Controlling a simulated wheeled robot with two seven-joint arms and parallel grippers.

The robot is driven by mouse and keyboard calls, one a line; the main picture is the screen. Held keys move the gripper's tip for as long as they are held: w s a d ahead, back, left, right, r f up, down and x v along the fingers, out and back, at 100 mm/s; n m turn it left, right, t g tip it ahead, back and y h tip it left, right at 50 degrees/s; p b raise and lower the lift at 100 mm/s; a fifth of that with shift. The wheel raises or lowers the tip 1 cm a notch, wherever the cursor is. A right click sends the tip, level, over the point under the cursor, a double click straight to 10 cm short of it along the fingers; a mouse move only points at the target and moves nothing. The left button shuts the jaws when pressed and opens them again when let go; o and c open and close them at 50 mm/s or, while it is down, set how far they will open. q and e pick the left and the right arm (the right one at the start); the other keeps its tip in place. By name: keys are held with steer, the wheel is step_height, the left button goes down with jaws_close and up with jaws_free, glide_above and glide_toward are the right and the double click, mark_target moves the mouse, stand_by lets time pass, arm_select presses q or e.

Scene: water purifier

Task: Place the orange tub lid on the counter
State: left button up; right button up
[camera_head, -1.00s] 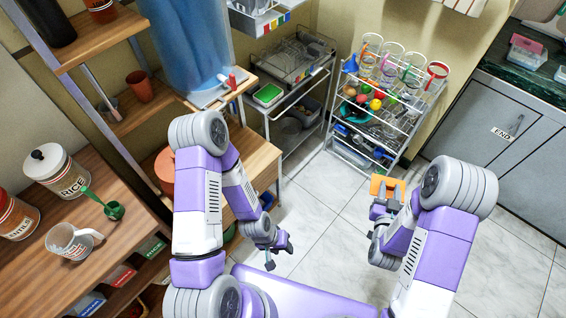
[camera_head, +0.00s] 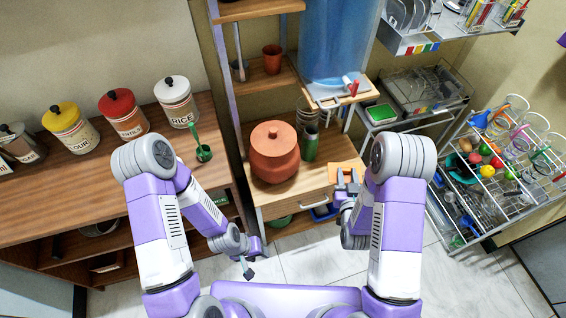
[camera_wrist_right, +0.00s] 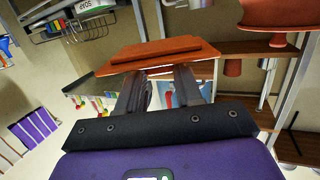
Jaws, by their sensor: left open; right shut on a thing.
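The orange tub lid (camera_head: 347,168) is a flat orange slab held in my right gripper (camera_head: 347,182). The right wrist view shows the lid (camera_wrist_right: 160,52) across the ends of the two fingers (camera_wrist_right: 160,88), which are shut on it. In the head view the lid shows in front of the low wooden cabinet; I cannot tell its height. My left gripper (camera_head: 250,262) is open and empty, low in front of the shelves. The wooden counter (camera_head: 50,186) runs along the left, with a bare front strip.
Several lidded canisters, including the flour canister (camera_head: 70,127) and rice canister (camera_head: 177,101), stand along the counter. A clay pot (camera_head: 274,152) and a green tumbler (camera_head: 310,144) stand on the low cabinet. A wire cart (camera_head: 490,175) is at right.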

step_height(320, 180, down, 10)
steer(key=s+a+f+n+y, duration=0.1)
steer(key=a+n+y, duration=0.1)
steer(key=y, duration=0.1)
steer(key=n+g+y+p, duration=0.1)
steer(key=y, duration=0.1)
glide_toward(311, 180)
steer(key=shift+n, duration=0.3)
steer(key=w+r+b, duration=0.1)
steer(key=w+a+r, duration=0.1)
steer(key=w, duration=0.1)
steer(key=w+a+r+b, duration=0.1)
steer(key=w, duration=0.1)
steer(key=shift+w+r+b, duration=0.2)
steer(key=shift+r+b, duration=0.05)
steer(key=shift+b, duration=0.05)
steer(key=x, duration=0.2)
steer(key=b+x, duration=0.1)
steer(key=x, duration=0.1)
steer(key=shift+w+r, duration=0.1)
steer(key=shift+r, duration=0.2)
steer(key=shift+f, duration=0.7)
steer(key=shift+b, duration=0.3)
steer(key=shift+f, duration=0.15)
steer(key=o, duration=1)
